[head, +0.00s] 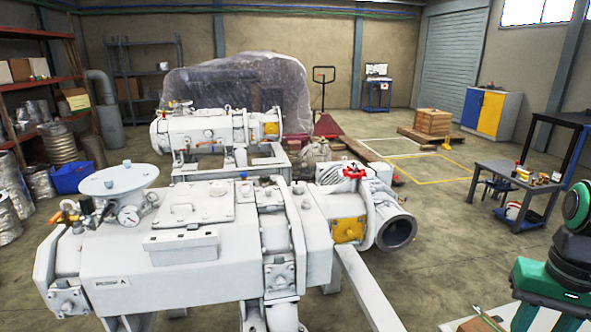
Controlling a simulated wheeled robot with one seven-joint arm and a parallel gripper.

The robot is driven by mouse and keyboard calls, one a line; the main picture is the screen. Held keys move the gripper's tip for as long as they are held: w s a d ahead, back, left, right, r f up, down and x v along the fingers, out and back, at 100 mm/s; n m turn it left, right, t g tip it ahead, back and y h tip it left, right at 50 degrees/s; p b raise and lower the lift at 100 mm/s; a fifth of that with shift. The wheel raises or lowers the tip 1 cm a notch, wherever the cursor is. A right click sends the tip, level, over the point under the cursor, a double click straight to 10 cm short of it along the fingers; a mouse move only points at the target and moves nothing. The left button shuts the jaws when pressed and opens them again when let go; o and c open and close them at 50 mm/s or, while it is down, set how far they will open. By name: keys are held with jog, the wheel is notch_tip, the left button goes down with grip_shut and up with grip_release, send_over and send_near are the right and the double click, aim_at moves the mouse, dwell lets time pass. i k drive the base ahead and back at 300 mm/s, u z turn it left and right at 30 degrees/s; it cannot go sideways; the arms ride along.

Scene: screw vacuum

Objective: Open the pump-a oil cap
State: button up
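A large white pump (190,250) fills the left and middle foreground of the head view. A small plate (111,283) on its lower left side bears the letter A. On top are a round dish-like part (118,180), a gauge (129,217) and a raised lid plate (195,205). A red handle (354,172) stands at its right end, above a yellow panel (349,230). I cannot make out which small part is the oil cap. Green and dark links of my arm show at the lower right, apart from the pump. My gripper cannot be made out.
A second white pump (215,130) stands behind, before a plastic-covered bulk (245,85). An open pipe flange (397,233) juts out at right. A grey work table (508,185) stands farther right. The floor (440,235) between flange and table is mostly clear.

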aim_at(297, 183)
jog(key=u, duration=0.15)
jog(key=i, duration=1.1)
jog(key=u, duration=0.15)
